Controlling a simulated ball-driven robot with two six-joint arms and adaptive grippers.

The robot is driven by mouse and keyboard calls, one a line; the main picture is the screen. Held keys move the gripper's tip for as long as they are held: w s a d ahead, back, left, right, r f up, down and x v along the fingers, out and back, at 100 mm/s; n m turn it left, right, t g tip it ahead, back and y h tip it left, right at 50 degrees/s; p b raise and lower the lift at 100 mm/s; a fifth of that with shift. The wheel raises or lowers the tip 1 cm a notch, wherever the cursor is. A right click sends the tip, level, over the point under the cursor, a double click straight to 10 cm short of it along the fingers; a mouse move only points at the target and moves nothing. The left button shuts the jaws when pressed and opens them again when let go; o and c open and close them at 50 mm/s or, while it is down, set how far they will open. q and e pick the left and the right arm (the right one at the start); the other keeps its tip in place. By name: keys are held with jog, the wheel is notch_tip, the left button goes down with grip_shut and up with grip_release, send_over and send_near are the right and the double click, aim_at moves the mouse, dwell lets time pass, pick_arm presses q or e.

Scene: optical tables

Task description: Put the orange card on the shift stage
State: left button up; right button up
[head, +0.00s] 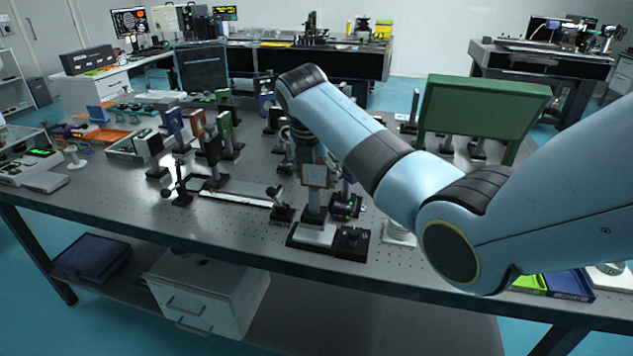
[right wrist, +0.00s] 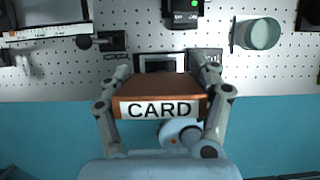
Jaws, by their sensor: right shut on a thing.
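The orange card (head: 314,176) is upright in the head view, with a pale face and orange edge. In the right wrist view the card (right wrist: 160,88) shows its orange top and a white label reading CARD. My right gripper (right wrist: 163,78) is shut on it, one finger at each side. The shift stage (head: 312,235), a silver plate on a black base, is at the table's front edge, below the card. In the right wrist view part of the stage (right wrist: 160,62) shows just beyond the card. Whether they touch is unclear. My left gripper is out of view.
Post-mounted optics (head: 213,150) stand close together left of the stage, with a light rail (head: 235,198) between. A green panel (head: 485,105) stands on the right behind my arm. In the right wrist view, a pale green cup-like piece (right wrist: 262,34) is right of the stage.

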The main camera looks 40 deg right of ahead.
notch_tip(320, 180, down, 2)
jog(key=shift+f, duration=0.15)
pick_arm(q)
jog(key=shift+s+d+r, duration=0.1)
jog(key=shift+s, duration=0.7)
pick_arm(e)
jog(key=shift+f, duration=0.15)
jog(key=o, duration=1.8)
jog(key=shift+s+f, duration=0.1)
jog(key=shift+f, duration=0.05)
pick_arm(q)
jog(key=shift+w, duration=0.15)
pick_arm(e)
jog(key=shift+a+r, duration=0.1)
jog(key=shift+r, duration=0.35)
jog(key=v, duration=1.1)
jog(key=shift+r, duration=0.2)
